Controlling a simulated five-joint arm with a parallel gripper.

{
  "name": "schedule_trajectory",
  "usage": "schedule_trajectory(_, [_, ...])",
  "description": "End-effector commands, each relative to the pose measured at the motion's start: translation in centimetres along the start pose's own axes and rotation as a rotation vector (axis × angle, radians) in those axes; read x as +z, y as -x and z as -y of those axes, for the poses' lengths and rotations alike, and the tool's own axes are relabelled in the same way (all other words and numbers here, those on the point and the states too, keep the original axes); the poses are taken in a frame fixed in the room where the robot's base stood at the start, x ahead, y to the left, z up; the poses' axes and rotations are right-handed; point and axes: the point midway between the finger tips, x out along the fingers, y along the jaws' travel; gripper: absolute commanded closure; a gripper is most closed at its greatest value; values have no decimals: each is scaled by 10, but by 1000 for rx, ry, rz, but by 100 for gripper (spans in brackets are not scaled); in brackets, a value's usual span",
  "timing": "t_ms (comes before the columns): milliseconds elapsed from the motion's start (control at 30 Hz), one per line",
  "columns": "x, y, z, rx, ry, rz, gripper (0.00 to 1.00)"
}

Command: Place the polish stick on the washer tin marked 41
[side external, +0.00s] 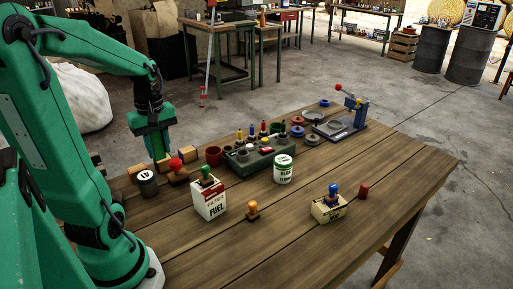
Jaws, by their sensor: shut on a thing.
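The washer tin (147,183) is a small dark, round tin with a white label on the near left of the wooden table. Its mark is small and turned, and seems to read 41. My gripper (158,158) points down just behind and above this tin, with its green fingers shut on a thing. A small tan piece (161,165) shows at the fingertips; I take it for the polish stick, but the fingers hide most of it. I cannot tell whether it touches the table.
A red-knobbed stamp (176,166) and tan blocks (187,154) stand close to my gripper. A white fuel box (209,202), a green-and-white can (284,169), a tool tray (260,158) and a cream box (328,209) stand further right.

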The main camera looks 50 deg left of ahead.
Motion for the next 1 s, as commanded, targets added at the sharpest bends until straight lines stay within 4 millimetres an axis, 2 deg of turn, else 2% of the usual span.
schedule_trajectory(500, [-62,-42,33,-1,3,1,95])
schedule_trajectory(633, [-69,-47,37,0,1,-1,95])
schedule_trajectory(867, [-70,-48,37,1,-2,-1,95])
schedule_trajectory(1000, [-70,-58,37,-1,-1,1,95])
